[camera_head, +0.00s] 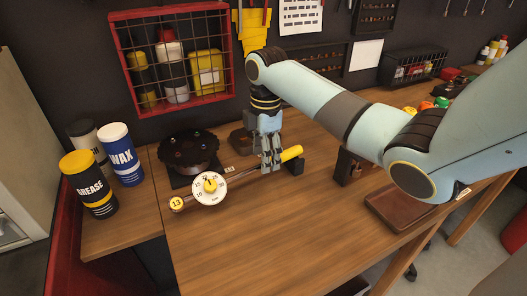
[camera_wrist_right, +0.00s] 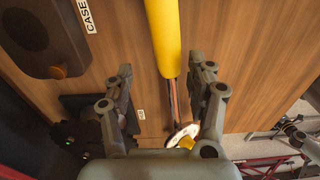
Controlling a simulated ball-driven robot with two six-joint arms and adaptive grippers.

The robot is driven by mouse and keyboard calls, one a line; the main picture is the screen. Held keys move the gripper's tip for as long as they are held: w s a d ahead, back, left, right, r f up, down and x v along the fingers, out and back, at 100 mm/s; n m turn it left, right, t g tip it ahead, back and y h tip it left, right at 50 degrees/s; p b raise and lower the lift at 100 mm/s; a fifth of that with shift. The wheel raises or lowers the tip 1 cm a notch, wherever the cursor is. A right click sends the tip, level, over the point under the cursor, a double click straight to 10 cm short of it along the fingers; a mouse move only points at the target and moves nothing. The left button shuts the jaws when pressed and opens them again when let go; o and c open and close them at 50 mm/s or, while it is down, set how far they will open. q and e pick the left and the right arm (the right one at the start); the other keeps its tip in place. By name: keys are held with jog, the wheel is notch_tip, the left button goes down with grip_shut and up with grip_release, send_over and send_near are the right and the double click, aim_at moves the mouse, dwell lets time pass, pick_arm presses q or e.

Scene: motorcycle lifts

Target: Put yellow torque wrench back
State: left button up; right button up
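The torque wrench has a yellow handle (camera_head: 291,153), a thin shaft, a white dial (camera_head: 210,187) and a yellow end marked 13 (camera_head: 176,203). It lies slantwise over the near left part of the wooden bench. I cannot tell whether it touches the bench. My right gripper (camera_head: 270,158) points down over the shaft just left of the handle. In the right wrist view my right gripper (camera_wrist_right: 165,75) has its fingers spread wide, with the yellow handle (camera_wrist_right: 163,35) and shaft between them and gaps on both sides. My left gripper is out of view.
A black round device (camera_head: 188,150) stands behind the wrench. GREASE (camera_head: 88,187) and WAX (camera_head: 121,155) cans stand at left. A dark block (camera_head: 295,168) sits by the handle. A brown tray (camera_head: 398,207) is at right. The front bench surface (camera_head: 270,235) is clear.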

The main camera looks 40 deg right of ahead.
notch_tip(320, 180, up, 12)
jog(key=shift+d, duration=0.25)
jog(key=shift+f, duration=0.1)
dwell(0.5)
